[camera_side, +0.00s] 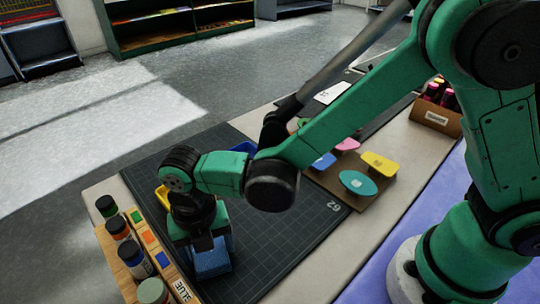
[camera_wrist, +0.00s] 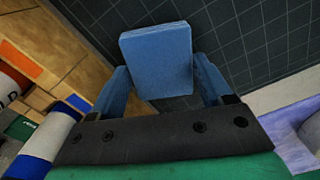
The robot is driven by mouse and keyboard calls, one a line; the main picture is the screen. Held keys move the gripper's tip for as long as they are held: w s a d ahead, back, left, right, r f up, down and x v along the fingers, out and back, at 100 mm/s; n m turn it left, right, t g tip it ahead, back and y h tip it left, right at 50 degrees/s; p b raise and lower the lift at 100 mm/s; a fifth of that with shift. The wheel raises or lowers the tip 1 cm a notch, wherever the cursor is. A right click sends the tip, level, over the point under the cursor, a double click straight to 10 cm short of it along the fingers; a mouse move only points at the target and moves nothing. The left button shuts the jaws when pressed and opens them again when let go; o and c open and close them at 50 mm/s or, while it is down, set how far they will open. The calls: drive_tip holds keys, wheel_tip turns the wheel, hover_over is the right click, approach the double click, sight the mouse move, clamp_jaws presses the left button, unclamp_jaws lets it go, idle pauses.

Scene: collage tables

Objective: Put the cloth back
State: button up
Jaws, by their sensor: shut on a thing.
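A blue block-like piece, which looks like the folded cloth (camera_side: 212,263), is at my gripper (camera_side: 206,240) in the side view, over the near left part of the dark gridded mat (camera_side: 285,240). In the wrist view the blue cloth (camera_wrist: 156,60) sits between the two blue side pieces of my gripper (camera_wrist: 160,90), which is shut on it. I cannot tell whether the cloth touches the mat. The arm hides part of the mat behind it.
A wooden rack (camera_side: 128,262) with several bottles and coloured labels stands close left of my gripper. A yellow item (camera_side: 162,197) and a blue item (camera_side: 243,147) are partly hidden behind the arm. A brown board (camera_side: 325,182) holds several coloured pieces. The mat's right side is clear.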

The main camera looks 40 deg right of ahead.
drive_tip(key=o, duration=1.3)
drive_tip(key=shift+f, duration=0.1)
wheel_tip(320, 180, up, 12)
drive_tip(key=s+d+m+t, duration=0.1)
drive_tip(key=d+m+t, duration=0.6)
drive_tip(key=d+m, duration=1.4)
drive_tip(key=shift+s+d+r+m, duration=0.25)
drive_tip(key=shift+s+m, duration=0.15)
drive_tip(key=shift+m, duration=4.8)
